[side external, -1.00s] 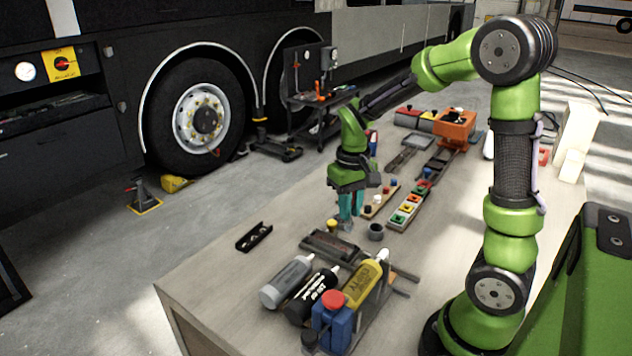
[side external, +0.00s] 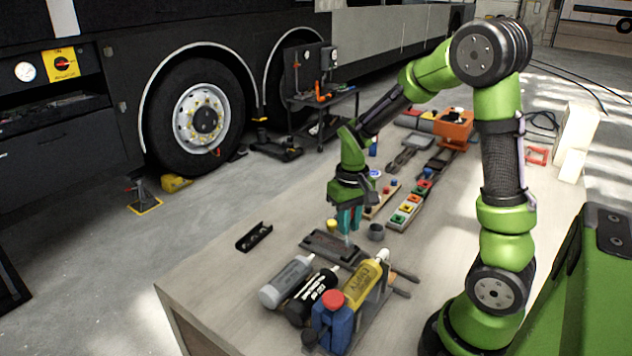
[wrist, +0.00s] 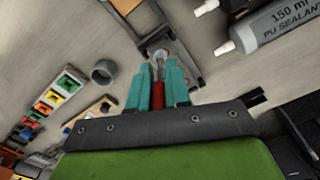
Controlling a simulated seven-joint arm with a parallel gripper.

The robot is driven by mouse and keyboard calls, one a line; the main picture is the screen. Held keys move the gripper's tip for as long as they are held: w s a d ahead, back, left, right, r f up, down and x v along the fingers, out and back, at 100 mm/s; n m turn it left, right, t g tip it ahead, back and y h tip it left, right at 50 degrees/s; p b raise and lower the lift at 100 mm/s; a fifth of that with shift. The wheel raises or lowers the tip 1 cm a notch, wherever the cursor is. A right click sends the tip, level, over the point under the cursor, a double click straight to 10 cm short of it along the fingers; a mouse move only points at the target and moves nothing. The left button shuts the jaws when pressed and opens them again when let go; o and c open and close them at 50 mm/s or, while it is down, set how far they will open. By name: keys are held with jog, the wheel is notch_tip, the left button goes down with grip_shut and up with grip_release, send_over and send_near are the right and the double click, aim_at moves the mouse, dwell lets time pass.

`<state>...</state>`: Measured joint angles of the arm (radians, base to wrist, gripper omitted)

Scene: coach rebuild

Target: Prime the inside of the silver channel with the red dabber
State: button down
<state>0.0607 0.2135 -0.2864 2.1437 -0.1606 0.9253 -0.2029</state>
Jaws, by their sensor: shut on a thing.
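My gripper (side external: 349,219) points down with its teal fingers shut on the red dabber. In the wrist view, the dabber's red handle (wrist: 158,84) sits between the fingertips, with its pale tip beyond them. The silver channel (side external: 322,243) lies on the bench below and left of my gripper in the side view. In the wrist view, the channel (wrist: 181,62) runs past the tip, which shows over its end part. I cannot tell whether the tip touches the channel floor. The dabber is mostly hidden by the fingers in the side view.
A grey cup (side external: 376,232) stands right of the channel.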

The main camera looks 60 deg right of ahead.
jog(key=shift+f, duration=1.25)
jog(key=shift+w+r, duration=0.15)
jog(key=shift+w, duration=4.45)
notch_tip(320, 180, up, 8)
jog(key=shift+r, duration=0.1)
